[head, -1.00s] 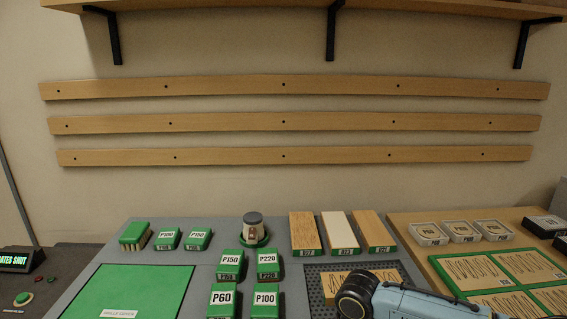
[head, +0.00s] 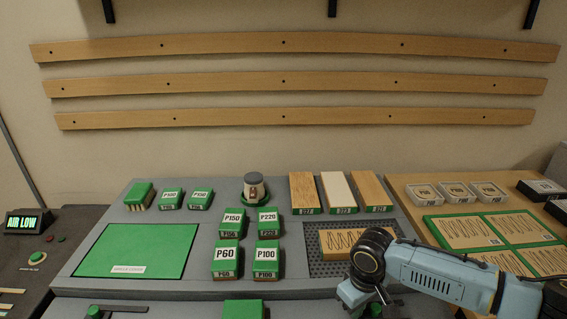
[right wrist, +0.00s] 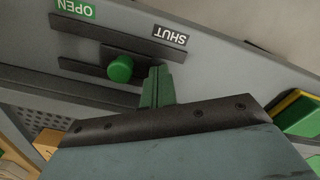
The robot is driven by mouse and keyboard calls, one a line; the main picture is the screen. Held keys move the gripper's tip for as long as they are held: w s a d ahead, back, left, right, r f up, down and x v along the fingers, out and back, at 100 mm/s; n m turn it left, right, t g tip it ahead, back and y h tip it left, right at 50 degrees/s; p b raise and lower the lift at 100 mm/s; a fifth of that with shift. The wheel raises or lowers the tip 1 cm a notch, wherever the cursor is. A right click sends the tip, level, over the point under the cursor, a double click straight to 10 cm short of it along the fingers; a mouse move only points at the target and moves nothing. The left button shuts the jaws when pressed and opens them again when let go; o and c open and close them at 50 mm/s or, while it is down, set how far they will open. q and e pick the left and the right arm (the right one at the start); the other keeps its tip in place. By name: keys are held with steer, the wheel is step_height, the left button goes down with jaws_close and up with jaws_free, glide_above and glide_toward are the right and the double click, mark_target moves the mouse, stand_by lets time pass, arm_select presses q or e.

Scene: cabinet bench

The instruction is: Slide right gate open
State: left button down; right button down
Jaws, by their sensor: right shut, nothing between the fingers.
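In the right wrist view, the right gate's green knob (right wrist: 121,68) sits on a dark slide bar (right wrist: 80,68) on the grey bench front. An OPEN label (right wrist: 76,9) lies towards the left and a SHUT label (right wrist: 169,36) towards the right. My right gripper (right wrist: 158,80) is shut and empty. Its green fingertips are just right of the knob, on the SHUT side; I cannot tell whether they touch it. In the head view my right arm hangs over the bench's front right and hides most of this slide. My left gripper is not in view.
Another slide with a green knob (head: 94,312) is at the front left. A display (head: 25,222) at the left reads AIR LOW. Labelled green blocks (head: 228,257), a green pad (head: 140,250) and a wooden block on a perforated plate (head: 322,268) occupy the bench top.

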mark_target(372, 307)
steer(key=shift+d+p, duration=0.95)
steer(key=shift+d, duration=1.45)
steer(key=shift+a+p, duration=0.5)
steer(key=shift+a, duration=0.2)
step_height(372, 307, up, 8)
steer(key=p, duration=0.9)
steer(key=shift+r, duration=0.1)
